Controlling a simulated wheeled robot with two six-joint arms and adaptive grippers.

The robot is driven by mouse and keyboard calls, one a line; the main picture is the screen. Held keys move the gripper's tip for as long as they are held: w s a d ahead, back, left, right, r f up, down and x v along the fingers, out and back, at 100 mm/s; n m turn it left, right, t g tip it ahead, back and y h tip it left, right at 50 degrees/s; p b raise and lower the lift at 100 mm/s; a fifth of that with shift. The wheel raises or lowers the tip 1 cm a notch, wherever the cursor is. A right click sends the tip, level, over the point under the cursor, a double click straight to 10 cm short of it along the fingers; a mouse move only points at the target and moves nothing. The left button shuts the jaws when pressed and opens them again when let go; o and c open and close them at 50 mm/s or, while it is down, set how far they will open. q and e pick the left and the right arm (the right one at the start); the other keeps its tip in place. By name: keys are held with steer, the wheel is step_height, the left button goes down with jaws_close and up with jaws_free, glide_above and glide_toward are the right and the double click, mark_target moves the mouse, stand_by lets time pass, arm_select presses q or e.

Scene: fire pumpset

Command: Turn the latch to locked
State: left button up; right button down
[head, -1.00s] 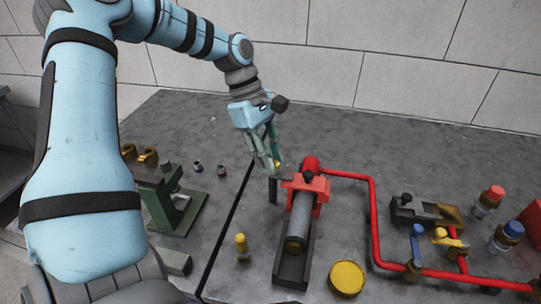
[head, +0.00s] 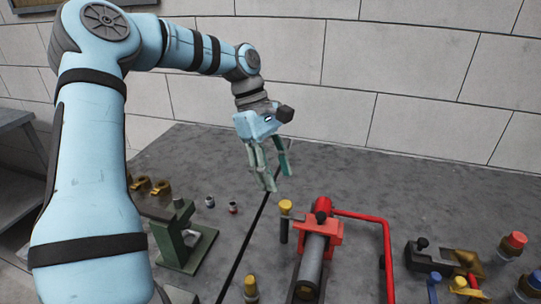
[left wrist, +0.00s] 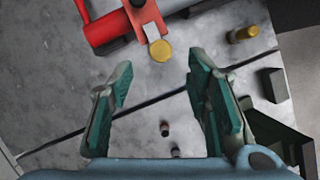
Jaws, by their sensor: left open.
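A dark upright lever with a yellow knob (head: 285,206) stands at the left side of the red pump clamp (head: 320,232); I take it to be the latch. In the left wrist view the yellow knob (left wrist: 160,50) shows beyond and between the fingertips, beside the red clamp (left wrist: 108,28). My left gripper (head: 277,182) is open and empty above and behind the knob, pointing down, apart from it. Its two green fingers (left wrist: 160,68) are spread wide in the left wrist view. My right gripper is not in view.
A red pipe (head: 387,250) runs right from the clamp. A green stand (head: 180,240) and two small fittings (head: 221,204) are at the left. A block with a black knob (head: 430,256) and capped bottles stand at the right. Behind the clamp the bench (head: 340,180) is clear.

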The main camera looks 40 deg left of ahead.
arm_select(q)
steer(key=v, duration=0.6)
steer(key=shift+d, duration=0.1)
